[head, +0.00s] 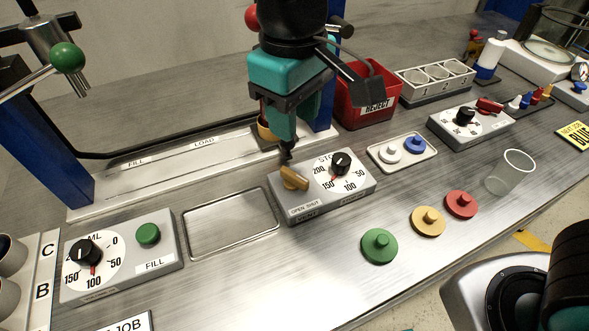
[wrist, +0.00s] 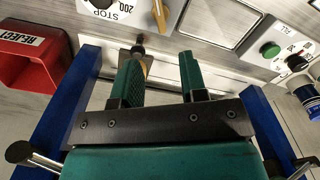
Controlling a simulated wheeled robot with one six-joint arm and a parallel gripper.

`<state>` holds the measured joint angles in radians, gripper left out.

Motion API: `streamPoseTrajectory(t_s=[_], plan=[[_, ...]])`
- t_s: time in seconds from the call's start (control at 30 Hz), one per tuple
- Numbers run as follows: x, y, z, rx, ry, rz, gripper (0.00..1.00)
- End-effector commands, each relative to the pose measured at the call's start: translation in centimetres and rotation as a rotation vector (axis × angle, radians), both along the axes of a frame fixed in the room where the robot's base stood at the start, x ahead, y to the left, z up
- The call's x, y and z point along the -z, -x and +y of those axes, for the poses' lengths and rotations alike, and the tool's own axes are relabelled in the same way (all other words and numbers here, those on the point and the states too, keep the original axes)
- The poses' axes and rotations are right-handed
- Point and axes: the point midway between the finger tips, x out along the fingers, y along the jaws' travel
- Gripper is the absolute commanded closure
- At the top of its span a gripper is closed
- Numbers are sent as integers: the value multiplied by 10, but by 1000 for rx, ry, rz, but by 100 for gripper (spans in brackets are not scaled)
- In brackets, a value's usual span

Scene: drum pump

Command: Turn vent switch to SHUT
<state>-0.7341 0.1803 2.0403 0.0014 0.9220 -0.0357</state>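The vent switch, a tan lever knob (head: 294,178), sits at the left end of a grey dial box (head: 325,186). A small OPEN SHUT label is on the box's front edge below it; I cannot tell which word the knob points to. The knob also shows at the top of the wrist view (wrist: 160,14). My gripper (head: 288,150) has teal fingers and is just behind and above the knob, seemingly apart from it. In the wrist view the two fingers (wrist: 163,55) are spread with nothing between them, so it is open.
The box's black dial (head: 341,163) is close right of the knob. A red REJECT bin (head: 368,98) and blue posts stand behind. An empty metal tray (head: 230,222) lies left; several coloured knobbed discs lie in front.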

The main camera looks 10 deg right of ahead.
Motion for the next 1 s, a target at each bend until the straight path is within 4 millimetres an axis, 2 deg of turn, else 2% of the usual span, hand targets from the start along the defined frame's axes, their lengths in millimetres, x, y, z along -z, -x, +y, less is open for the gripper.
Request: streamPoseTrajectory(t_s=[0.03,0.3,0.5,0.67,0.93,0.97,1.0], plan=[[14,0,0,0,4,4,61],[75,1,-1,1,3,4,61],[104,0,-1,1,1,3,61],[113,0,-1,1,-1,1,61],[114,0,0,1,-1,0,61],[114,0,0,1,-1,0,63],[114,0,0,1,-1,0,72]])
